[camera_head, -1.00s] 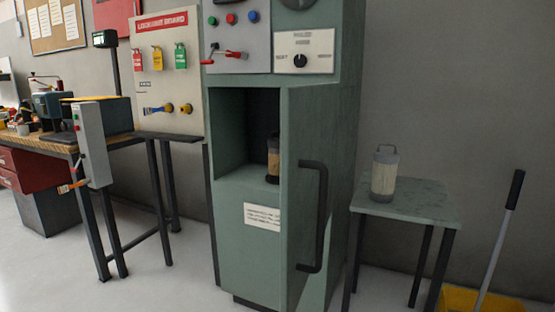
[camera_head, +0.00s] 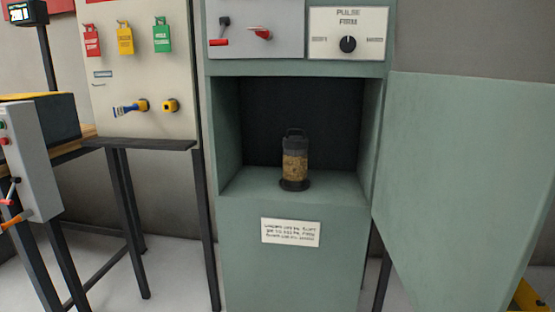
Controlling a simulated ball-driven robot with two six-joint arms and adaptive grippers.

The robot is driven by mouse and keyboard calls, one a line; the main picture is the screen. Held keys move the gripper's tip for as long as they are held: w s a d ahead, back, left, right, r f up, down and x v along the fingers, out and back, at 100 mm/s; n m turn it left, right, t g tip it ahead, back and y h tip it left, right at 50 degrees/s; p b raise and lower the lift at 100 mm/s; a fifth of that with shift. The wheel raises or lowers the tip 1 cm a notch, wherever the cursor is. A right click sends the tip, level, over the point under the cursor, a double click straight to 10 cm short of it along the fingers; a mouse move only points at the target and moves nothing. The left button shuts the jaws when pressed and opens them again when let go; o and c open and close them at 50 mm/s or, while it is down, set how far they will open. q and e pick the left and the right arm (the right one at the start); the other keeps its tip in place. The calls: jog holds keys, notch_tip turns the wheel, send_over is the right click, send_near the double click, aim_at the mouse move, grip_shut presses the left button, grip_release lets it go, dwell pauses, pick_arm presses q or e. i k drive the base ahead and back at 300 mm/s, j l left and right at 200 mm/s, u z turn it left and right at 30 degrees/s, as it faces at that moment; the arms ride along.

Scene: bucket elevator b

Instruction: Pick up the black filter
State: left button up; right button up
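The black filter (camera_head: 295,160) stands upright inside the open recess of the green cabinet (camera_head: 229,130). It has a dark top with a loop handle, a brownish, dirty-looking middle and a dark round base. It rests on the recess floor, a little right of the middle, with free space on both sides. Neither of my grippers shows in the head view.
The green door (camera_head: 455,180) stands open to the right of the recess. A label (camera_head: 290,232) is on the cabinet front below it. The lockout board (camera_head: 140,80) and a dark narrow shelf (camera_head: 140,143) are at left. A grey control box (camera_head: 28,160) stands at far left.

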aim_at(295, 154)
jog(key=i+j+z, duration=0.15)
jog(key=i+j, duration=0.25)
jog(key=i+j+z, duration=0.1)
jog(key=i+j, duration=0.25)
jog(key=j, duration=0.3)
